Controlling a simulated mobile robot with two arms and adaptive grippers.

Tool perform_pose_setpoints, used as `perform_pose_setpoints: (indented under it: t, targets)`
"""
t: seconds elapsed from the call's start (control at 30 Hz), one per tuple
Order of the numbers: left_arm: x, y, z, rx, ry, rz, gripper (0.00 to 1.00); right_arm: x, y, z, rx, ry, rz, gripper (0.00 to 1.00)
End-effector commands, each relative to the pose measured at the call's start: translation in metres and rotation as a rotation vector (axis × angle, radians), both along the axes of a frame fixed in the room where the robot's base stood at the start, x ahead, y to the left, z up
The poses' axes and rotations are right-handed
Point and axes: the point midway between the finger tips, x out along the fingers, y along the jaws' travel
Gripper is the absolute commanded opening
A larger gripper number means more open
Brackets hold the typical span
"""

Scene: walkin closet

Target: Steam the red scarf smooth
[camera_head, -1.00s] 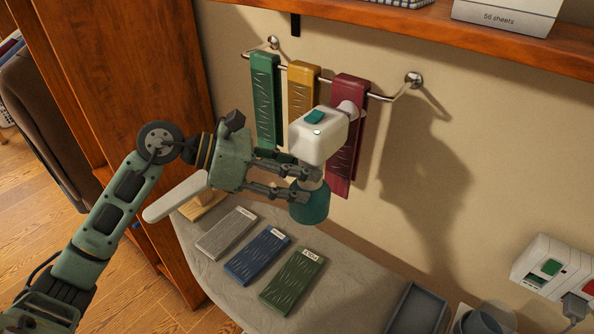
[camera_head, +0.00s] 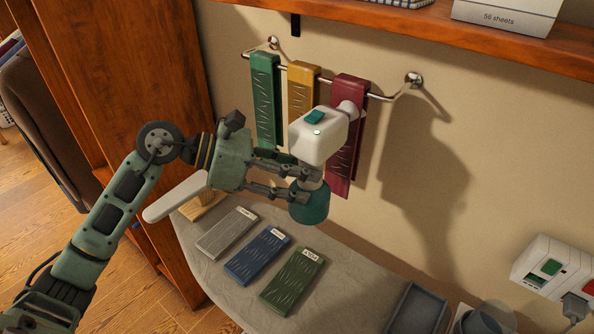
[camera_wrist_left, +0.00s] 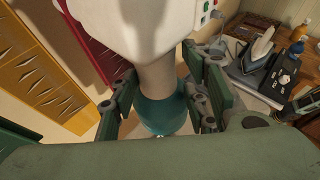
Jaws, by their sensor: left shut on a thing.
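The red scarf (camera_head: 343,165) hangs on a wall rail, at the right of a yellow scarf and a green one. Crease marks show on its lower part; the steamer hides some of it. My left gripper (camera_head: 311,182) is shut on the steamer (camera_head: 318,138), a white head with a teal tank, held upright. The steamer's nozzle (camera_head: 350,108) is at the red scarf's upper front; I cannot tell if it touches. In the left wrist view the fingers (camera_wrist_left: 160,100) close around the steamer's neck (camera_wrist_left: 158,80), with the red scarf (camera_wrist_left: 98,40) behind. My right gripper is out of view.
The yellow scarf (camera_head: 303,77) and green scarf (camera_head: 264,100) hang close by. Below, grey, blue and green folded pieces (camera_head: 292,282) lie on a grey-topped surface (camera_head: 345,290). A grey tray (camera_head: 418,308) and a wall socket box (camera_head: 550,268) are at right; a wooden shelf (camera_head: 440,28) is above.

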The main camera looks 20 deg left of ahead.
Motion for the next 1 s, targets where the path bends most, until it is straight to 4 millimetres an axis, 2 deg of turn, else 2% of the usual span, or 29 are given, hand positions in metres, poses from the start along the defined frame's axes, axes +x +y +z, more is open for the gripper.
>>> perform_pose_setpoints:
  t: [0.13,0.23,0.5,0.7,0.83,1.0]
  targets:
    - [0.000,0.000,0.002,-0.004,-0.005,0.001,0.00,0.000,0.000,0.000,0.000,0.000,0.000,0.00]
    - [-0.003,0.002,-0.005,-0.005,-0.004,0.002,0.00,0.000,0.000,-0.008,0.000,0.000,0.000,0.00]
    - [-0.033,0.015,-0.044,-0.008,-0.003,0.008,0.00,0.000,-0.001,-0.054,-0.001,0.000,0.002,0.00]
    - [-0.053,0.021,-0.061,-0.006,-0.004,0.007,0.00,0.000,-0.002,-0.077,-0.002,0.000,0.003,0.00]
    - [-0.059,0.022,-0.063,-0.006,-0.003,0.006,0.00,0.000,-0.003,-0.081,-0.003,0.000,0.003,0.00]
    - [-0.054,0.020,-0.059,-0.008,-0.004,0.006,0.00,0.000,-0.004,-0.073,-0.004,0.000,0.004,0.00]
